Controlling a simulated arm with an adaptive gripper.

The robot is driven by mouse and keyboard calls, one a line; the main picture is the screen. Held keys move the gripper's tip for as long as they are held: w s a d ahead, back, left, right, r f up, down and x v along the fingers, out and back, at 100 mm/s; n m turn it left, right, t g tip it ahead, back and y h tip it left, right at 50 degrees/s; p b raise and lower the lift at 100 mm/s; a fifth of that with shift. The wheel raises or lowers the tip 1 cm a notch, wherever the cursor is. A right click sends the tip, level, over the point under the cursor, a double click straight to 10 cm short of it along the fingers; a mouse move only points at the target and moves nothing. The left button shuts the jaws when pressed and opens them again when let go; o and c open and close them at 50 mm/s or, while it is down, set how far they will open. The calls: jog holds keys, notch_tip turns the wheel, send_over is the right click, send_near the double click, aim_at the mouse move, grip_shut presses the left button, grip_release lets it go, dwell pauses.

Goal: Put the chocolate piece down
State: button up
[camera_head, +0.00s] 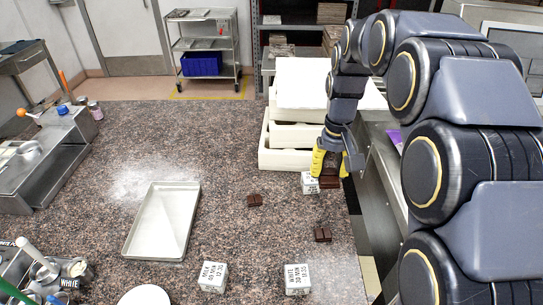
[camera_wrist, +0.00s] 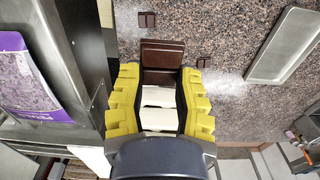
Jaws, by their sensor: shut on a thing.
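My gripper (camera_head: 330,170) hangs over the right edge of the speckled counter, beside the stacked white boxes. It is shut on a dark brown chocolate piece (camera_head: 329,181). In the wrist view the held chocolate piece (camera_wrist: 162,54) sticks out beyond the yellow fingers of my gripper (camera_wrist: 161,78). Whether its underside touches the counter cannot be told. Two other chocolate pieces lie on the counter: one (camera_head: 255,200) left of my gripper and one (camera_head: 323,235) in front of it. A shallow metal tray (camera_head: 137,222) lies further left.
A white label block (camera_head: 310,187) stands close to my gripper, partly hidden. Label blocks marked MILK (camera_head: 213,277) and WHITE (camera_head: 297,279) stand near the front. White boxes (camera_head: 285,158) are stacked behind. The counter between tray and chocolate pieces is clear.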

jog(key=shift+a, duration=0.1)
jog(key=s+a+f+n, duration=0.4)
jog(key=a+f+n, duration=0.5)
jog(key=f, duration=0.3)
jog(key=n, duration=0.9)
send_over(254, 292)
jog(key=shift+g, duration=0.3)
notch_tip(254, 292, down, 12)
jog(key=shift+f, duration=0.15)
jog(key=shift+w+f, duration=0.1)
jog(key=shift+f, duration=1.75)
jog(key=shift+f, duration=0.1)
jog(key=o, duration=0.7)
jog(key=shift+o, duration=0.7)
